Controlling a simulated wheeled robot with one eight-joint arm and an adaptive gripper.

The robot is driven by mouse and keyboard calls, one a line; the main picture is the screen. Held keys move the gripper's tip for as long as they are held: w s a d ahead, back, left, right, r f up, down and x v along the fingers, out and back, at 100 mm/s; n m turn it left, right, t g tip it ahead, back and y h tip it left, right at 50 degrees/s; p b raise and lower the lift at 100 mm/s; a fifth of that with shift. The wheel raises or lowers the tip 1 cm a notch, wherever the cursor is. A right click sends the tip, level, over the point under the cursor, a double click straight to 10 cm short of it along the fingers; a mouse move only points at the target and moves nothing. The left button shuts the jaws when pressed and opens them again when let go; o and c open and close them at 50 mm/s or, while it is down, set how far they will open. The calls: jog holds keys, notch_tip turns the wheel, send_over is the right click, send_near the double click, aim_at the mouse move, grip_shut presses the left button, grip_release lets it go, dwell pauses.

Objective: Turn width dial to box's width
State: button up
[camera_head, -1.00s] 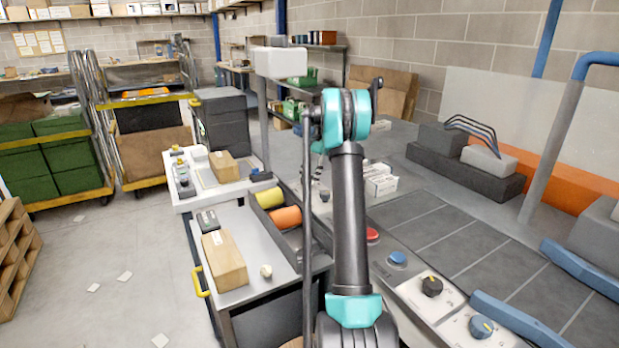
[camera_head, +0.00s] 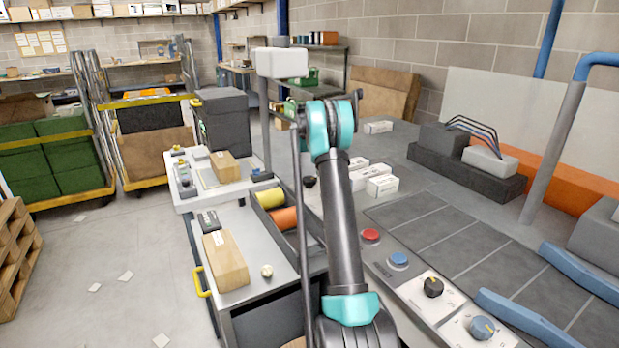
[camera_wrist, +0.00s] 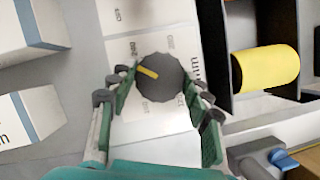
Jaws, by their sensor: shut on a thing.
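In the wrist view a round dark grey dial (camera_wrist: 160,84) with a yellow pointer mark sits on a white scale plate (camera_wrist: 150,20) with small printed figures and "mm". The mark points to the upper left; the exact figure is hard to read. My gripper (camera_wrist: 159,92) has its green fingers on either side of the dial and is shut on it. In the head view my arm hides the gripper and this dial. A brown box (camera_head: 225,260) lies on the near cart and another brown box (camera_head: 224,167) on the bench behind; I cannot tell which one the task means.
White cartons (camera_head: 382,185) lie beside my arm. A red button (camera_head: 370,236), a blue button (camera_head: 398,260), a black knob (camera_head: 433,287) and a blue knob (camera_head: 482,327) line the console edge. Yellow (camera_wrist: 265,68) and orange (camera_head: 285,218) rolls are close by. The floor at left is mostly clear.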

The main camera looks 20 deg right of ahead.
jog(key=n+h, duration=0.1)
jog(key=n, duration=0.3)
jog(key=shift+a+n+h, duration=0.15)
jog(key=shift+n+h, duration=0.15)
jog(key=shift+h, duration=0.1)
jog(key=n+h, duration=0.1)
jog(key=n, duration=0.2)
jog(key=shift+a+n+t, duration=0.1)
jog(key=shift+n+t, duration=0.3)
jog(key=n, duration=0.2)
jog(key=n+t+h, duration=0.1)
jog(key=n, duration=0.1)
jog(key=shift+s+a+h, duration=0.1)
jog(key=shift+s+h, duration=0.05)
jog(key=shift+h, duration=0.15)
jog(key=n+t, duration=0.1)
jog(key=n, duration=0.3)
jog(key=shift+s+h, duration=0.1)
jog(key=shift+h, duration=0.3)
jog(key=n+t, duration=0.1)
jog(key=n, duration=0.2)
jog(key=n+t, duration=0.2)
jog(key=n, duration=0.2)
jog(key=shift+s, duration=0.2)
jog(key=n+t, duration=0.1)
jog(key=n, duration=0.3)
jog(key=shift+s+n+t+y, duration=0.1)
jog(key=shift+n+t+y, duration=0.6)
jog(key=shift+n+y, duration=0.2)
jog(key=shift+n, duration=1)
